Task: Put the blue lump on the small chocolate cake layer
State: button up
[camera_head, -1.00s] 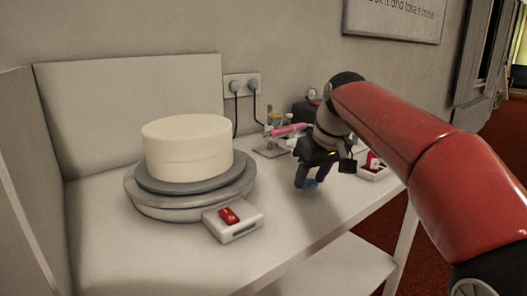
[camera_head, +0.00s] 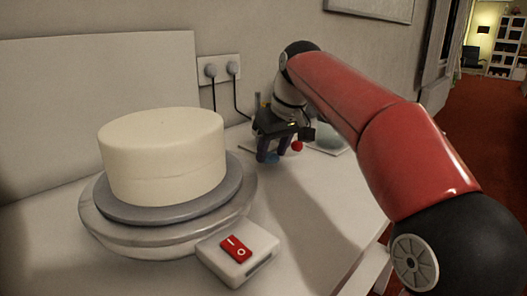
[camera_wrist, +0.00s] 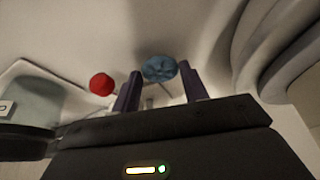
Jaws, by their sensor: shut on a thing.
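My gripper (camera_head: 271,155) is over the far part of the white table, right of the white cake. Its two dark purple fingers are shut on the blue lump (camera_head: 271,159). In the wrist view the blue lump (camera_wrist: 159,68), round and ridged, sits between the fingertips. I cannot make out the small chocolate cake layer in either view; my arm covers part of the back right of the table.
A tall white cake (camera_head: 162,160) stands on a grey turntable (camera_head: 100,222) at left. A white box with a red switch (camera_head: 235,248) is in front. A red ball (camera_head: 297,146) and a grey-green rounded thing (camera_head: 331,139) are beside my gripper. The front right tabletop is clear.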

jog(key=shift+w+a+f+b, duration=0.2)
jog(key=shift+w+f+b, duration=0.1)
jog(key=shift+f+b, duration=0.35)
jog(key=shift+s+d+f, duration=0.1)
jog(key=shift+s+f, duration=0.05)
jog(key=shift+s, duration=0.05)
jog(key=shift+f+b, duration=0.1)
jog(key=shift+b, duration=0.2)
jog(key=o, duration=0.7)
